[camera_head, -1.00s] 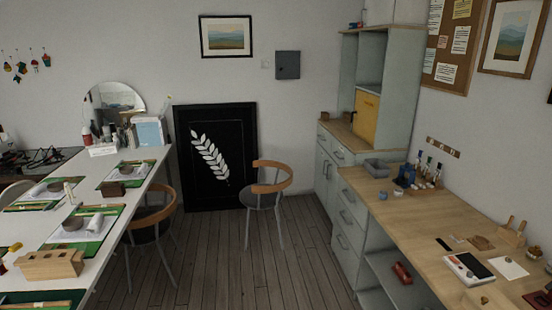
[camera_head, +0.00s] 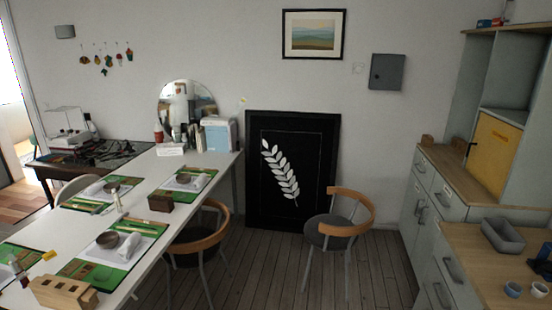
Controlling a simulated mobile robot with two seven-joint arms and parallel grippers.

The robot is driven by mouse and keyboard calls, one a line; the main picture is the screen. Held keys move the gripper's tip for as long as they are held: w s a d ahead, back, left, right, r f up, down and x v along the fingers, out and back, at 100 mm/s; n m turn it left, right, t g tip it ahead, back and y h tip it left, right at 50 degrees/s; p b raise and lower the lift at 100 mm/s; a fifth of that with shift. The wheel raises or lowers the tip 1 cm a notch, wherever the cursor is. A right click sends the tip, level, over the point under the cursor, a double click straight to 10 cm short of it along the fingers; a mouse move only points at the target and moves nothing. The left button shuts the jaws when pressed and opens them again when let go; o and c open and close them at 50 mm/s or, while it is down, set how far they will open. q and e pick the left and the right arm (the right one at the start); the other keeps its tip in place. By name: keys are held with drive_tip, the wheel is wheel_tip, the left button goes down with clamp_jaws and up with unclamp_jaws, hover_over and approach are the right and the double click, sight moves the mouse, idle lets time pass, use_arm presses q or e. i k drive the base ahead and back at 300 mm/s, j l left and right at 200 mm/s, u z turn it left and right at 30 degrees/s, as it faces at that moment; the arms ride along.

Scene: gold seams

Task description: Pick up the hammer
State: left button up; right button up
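I cannot make out a hammer in this view. Dark, tangled items (camera_head: 108,149) lie on a dark side table (camera_head: 50,160) at the back left, too small to identify. The long white table (camera_head: 140,195) at the left holds several green mats with bowls and small tools, none clearly a hammer. Neither of my grippers shows.
Two chairs with wooden backs, one at the white table (camera_head: 200,240) and one in the middle (camera_head: 338,225), stand on the plank floor (camera_head: 270,270). A wooden-topped counter (camera_head: 470,255) with a grey bin (camera_head: 502,236) is at the right. Open floor lies between.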

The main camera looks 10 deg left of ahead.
sight(124, 216)
drive_tip(key=i+u, duration=0.1)
drive_tip(key=i, duration=0.7)
drive_tip(key=i+l+u, duration=0.1)
drive_tip(key=i, duration=0.75)
drive_tip(key=i+j+z, duration=0.1)
drive_tip(key=i, duration=0.3)
drive_tip(key=i+j+z, duration=0.1)
drive_tip(key=i, duration=0.25)
drive_tip(key=i+j+z, duration=0.1)
drive_tip(key=i, duration=0.3)
drive_tip(key=z, duration=7.2)
